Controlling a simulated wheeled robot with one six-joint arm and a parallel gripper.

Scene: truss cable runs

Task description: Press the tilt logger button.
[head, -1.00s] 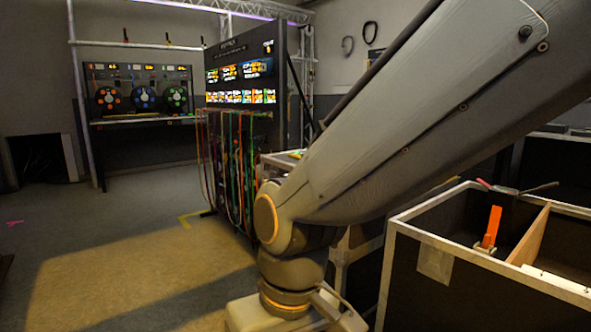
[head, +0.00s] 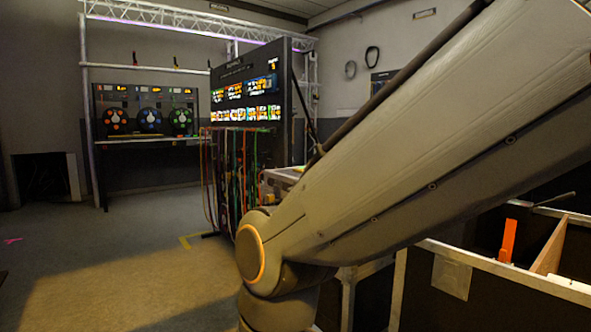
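I cannot make out a tilt logger or its button in the head view. My own arm crosses the right half of the picture and hides part of what stands behind it. My gripper is not in the picture, so its opening and anything near it cannot be seen.
A dark panel with lit labels (head: 246,92) stands mid-picture, with coloured cables (head: 236,175) hanging below it. A rack with three cable reels (head: 148,121) stands at the back left. A case with an orange upright piece (head: 508,240) is at the right.

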